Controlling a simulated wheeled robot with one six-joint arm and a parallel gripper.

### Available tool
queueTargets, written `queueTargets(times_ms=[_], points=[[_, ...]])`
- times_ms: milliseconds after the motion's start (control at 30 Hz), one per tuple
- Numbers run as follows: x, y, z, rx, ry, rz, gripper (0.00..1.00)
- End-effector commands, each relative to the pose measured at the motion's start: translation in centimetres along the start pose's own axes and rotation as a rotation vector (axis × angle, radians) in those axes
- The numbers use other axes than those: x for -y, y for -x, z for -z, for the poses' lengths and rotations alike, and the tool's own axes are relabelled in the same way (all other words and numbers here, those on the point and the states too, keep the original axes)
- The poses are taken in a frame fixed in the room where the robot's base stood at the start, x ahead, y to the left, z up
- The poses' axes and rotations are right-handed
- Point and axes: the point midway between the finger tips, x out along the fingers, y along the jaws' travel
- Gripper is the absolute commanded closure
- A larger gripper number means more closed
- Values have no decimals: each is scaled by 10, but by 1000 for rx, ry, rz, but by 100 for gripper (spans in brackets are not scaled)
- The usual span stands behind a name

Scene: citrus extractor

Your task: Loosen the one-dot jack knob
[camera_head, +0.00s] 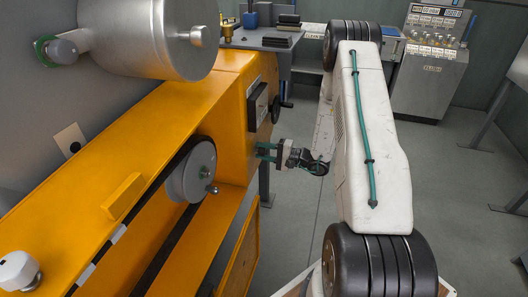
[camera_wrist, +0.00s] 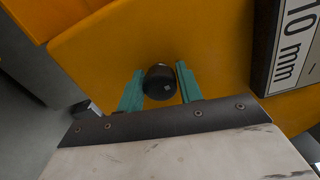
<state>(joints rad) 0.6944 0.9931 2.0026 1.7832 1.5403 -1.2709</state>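A round black knob (camera_wrist: 158,80) with one small pale mark on its face sits on the yellow machine panel in the wrist view. My gripper (camera_head: 263,151) is at the yellow machine's end face in the head view, its teal fingers pointing at the panel. In the wrist view my gripper (camera_wrist: 160,68) is open, with one finger on each side of the knob. Narrow gaps seem to show between the fingers and the knob; whether either touches is hard to tell. The knob cannot be made out in the head view.
A "10 mm" label plate (camera_wrist: 288,50) is right of the knob in the wrist view. In the head view, a black handwheel (camera_head: 275,108) is just above my gripper and a grey wheel with a crank (camera_head: 190,172) is to its left. Open floor (camera_head: 290,220) lies below.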

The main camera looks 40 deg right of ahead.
Motion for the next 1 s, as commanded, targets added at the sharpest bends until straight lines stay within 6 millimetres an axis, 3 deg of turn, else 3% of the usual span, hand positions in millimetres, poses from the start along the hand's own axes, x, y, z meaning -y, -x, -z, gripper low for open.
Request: queueTargets(times_ms=[67, 367, 800, 1000], points=[[1, -1, 0, 1, 2, 1, 45], [0, 2, 0, -1, 0, 0, 45], [0, 66, 1, -3, 0, 0, 45], [0, 78, 1, -1, 0, 0, 45]])
